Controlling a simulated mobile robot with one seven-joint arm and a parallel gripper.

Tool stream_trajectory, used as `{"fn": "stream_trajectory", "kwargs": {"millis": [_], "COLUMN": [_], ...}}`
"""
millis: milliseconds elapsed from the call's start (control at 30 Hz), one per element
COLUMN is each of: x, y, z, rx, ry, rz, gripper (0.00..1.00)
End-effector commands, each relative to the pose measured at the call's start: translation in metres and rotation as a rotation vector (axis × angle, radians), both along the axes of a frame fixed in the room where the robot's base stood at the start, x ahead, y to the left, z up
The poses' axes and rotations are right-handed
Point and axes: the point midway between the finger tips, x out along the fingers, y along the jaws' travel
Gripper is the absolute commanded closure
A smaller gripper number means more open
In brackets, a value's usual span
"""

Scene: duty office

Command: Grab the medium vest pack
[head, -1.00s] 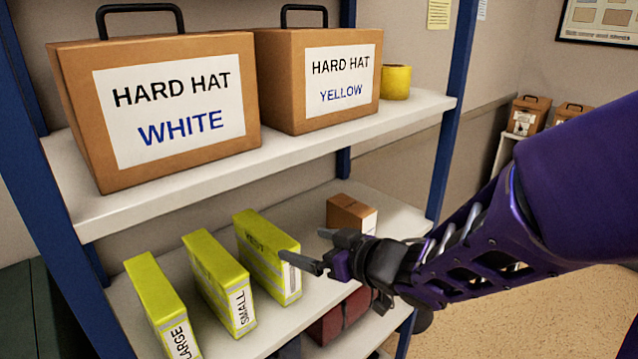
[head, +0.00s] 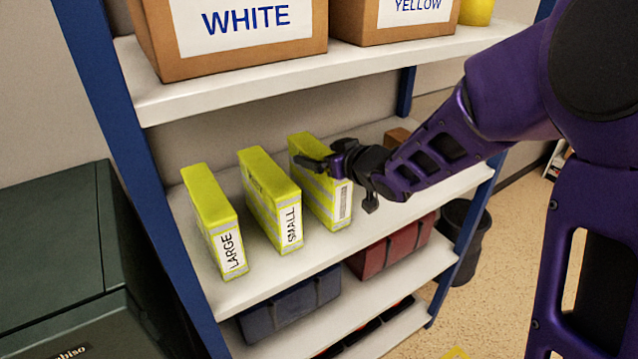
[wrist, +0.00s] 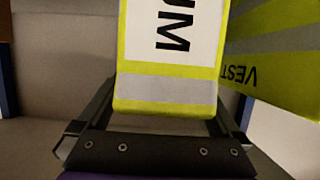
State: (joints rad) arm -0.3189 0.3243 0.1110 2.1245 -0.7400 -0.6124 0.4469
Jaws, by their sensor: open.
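The medium vest pack (head: 338,208) stands upright on the middle shelf, the rightmost of three yellow-green packs; its front label is too small to read in the head view. In the wrist view the pack (wrist: 165,55) shows "UM" on its white label and a grey band. My gripper (head: 328,162) is at the upper part of this pack and hides some of it. In the wrist view my open gripper (wrist: 165,98) has one finger on either side of the pack's end. I cannot tell whether either finger touches it.
The small pack (head: 272,205) stands left of the medium one, and the large pack (head: 212,215) farther left. In the wrist view a neighbouring pack (wrist: 275,50) is close on the right. The upper shelf (head: 330,68) with hard hat boxes is above. A brown box (head: 398,137) sits behind my arm.

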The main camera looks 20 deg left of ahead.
Motion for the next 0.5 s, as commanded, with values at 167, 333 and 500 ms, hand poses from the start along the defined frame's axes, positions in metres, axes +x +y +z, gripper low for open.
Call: {"fn": "stream_trajectory", "kwargs": {"millis": [167,333,500], "x": [0.0081,0.0082,0.0080], "y": [0.0093,0.0092,0.0092], "z": [-0.0053,-0.0044,-0.0045], "rx": [0.000,-0.001,-0.001], "ry": [0.000,-0.001,-0.001], "rz": [0.000,-0.001,0.000], "gripper": [0.00,0.00,0.27]}}
